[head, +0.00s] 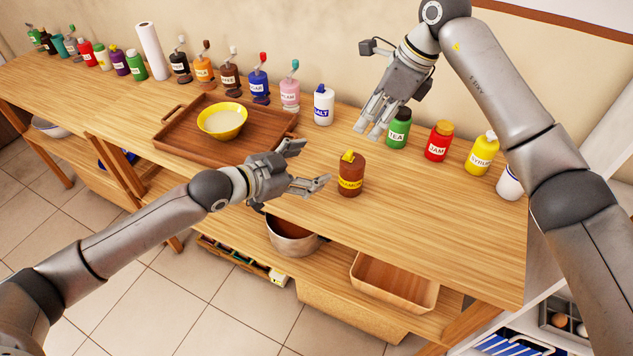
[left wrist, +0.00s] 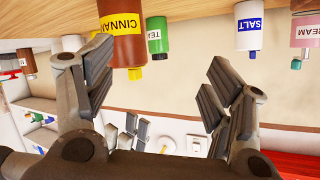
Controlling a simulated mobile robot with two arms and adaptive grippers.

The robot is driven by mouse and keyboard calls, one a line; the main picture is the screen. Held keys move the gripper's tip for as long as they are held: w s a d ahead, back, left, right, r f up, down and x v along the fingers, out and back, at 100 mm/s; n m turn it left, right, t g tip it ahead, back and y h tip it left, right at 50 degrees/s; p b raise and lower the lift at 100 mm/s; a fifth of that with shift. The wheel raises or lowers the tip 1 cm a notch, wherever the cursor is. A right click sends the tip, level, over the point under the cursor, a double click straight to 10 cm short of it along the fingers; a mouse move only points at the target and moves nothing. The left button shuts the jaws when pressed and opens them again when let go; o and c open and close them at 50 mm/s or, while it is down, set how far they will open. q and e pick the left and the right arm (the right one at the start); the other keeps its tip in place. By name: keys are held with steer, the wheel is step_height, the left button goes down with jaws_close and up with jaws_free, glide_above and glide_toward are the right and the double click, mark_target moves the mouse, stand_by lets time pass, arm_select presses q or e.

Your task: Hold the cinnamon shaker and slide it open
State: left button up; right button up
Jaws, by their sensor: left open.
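The brown cinnamon shaker (head: 351,181) with a yellow label and a yellow piece on top stands upright on the wooden table. My left gripper (head: 308,165) is open and empty just left of it, its fingers pointing toward it. In the left wrist view, which is upside down, the shaker (left wrist: 128,45) appears beyond the fingers, nearer the left finger and apart from both. My right gripper (head: 370,130) hangs above the table behind the shaker, fingers down, near the green tea bottle. Its fingers look apart with nothing between them.
A green tea bottle (head: 397,130), a red jam jar (head: 438,143) and a yellow syrup bottle (head: 482,153) stand to the right. A salt bottle (head: 323,106) stands behind. A brown tray (head: 172,139) with a yellow bowl (head: 222,121) is left. The table's front right is clear.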

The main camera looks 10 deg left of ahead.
mark_target(351, 176)
arm_select(q)
steer(key=s+d+f+n, duration=0.1)
steer(key=s+d+n+g, duration=0.1)
steer(key=s, duration=0.1)
steer(key=shift+d+f+h, duration=0.3)
steer(key=shift+f+h, duration=0.05)
steer(key=shift+h, duration=0.05)
steer(key=shift+d+f+n, duration=0.1)
steer(key=shift+d+n, duration=0.05)
steer(key=shift+n, duration=0.15)
steer(key=x, duration=1)
steer(key=shift+w+d+f, duration=0.1)
steer(key=shift+w+f, duration=0.05)
steer(key=shift+w, duration=0.05)
steer(key=shift+c, duration=0.3)
